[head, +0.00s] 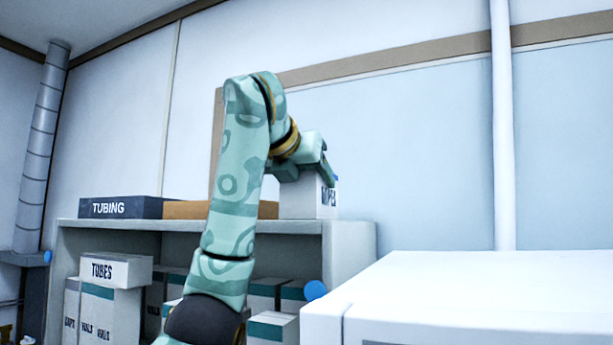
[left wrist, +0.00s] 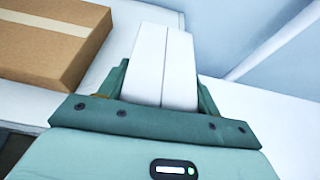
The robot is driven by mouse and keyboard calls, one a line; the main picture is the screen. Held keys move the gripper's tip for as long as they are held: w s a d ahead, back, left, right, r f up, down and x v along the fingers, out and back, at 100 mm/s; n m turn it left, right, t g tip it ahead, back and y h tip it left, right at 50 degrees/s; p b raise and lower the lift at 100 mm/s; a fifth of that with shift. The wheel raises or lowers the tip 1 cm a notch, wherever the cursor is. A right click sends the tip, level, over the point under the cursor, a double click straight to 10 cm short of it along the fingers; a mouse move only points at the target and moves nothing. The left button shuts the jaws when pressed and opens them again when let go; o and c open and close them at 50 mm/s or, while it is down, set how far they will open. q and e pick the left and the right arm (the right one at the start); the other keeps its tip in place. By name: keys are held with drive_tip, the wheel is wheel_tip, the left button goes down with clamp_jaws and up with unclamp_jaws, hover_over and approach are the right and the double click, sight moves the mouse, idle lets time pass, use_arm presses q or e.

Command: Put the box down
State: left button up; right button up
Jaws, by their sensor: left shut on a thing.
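My left gripper (left wrist: 158,90) is shut on a white box. In the left wrist view the white box (left wrist: 165,60) sits between the two green fingers. In the head view the white box (head: 308,198) is at the right end of the shelf unit's top (head: 180,224), with dark lettering on its side that is partly covered. My left gripper (head: 322,172) reaches it from above. The box's lower edge appears at the level of the shelf top; I cannot tell whether it touches. My right gripper is not in view.
A brown cardboard box (head: 190,209) stands left of the white box, also in the left wrist view (left wrist: 55,40). A dark box labelled TUBING (head: 120,207) is farther left. Several boxes fill the shelf below, including one labelled TUBES (head: 103,270). A white cabinet (head: 480,290) stands at right.

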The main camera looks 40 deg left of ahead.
use_arm(q)
drive_tip(key=shift+s, duration=0.1)
drive_tip(key=shift+s+d+f+b, duration=0.15)
drive_tip(key=shift+f+b, duration=0.05)
drive_tip(key=shift+b, duration=0.1)
drive_tip(key=o, duration=1)
drive_tip(key=shift+r, duration=0.1)
drive_tip(key=shift+o, duration=0.2)
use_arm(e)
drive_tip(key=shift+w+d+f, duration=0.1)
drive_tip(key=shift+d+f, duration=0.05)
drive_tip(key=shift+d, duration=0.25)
use_arm(q)
drive_tip(key=shift+r, duration=0.15)
drive_tip(key=b+v, duration=0.7)
drive_tip(key=v, duration=0.4)
drive_tip(key=shift+s+r, duration=0.2)
drive_tip(key=shift+s, duration=0.2)
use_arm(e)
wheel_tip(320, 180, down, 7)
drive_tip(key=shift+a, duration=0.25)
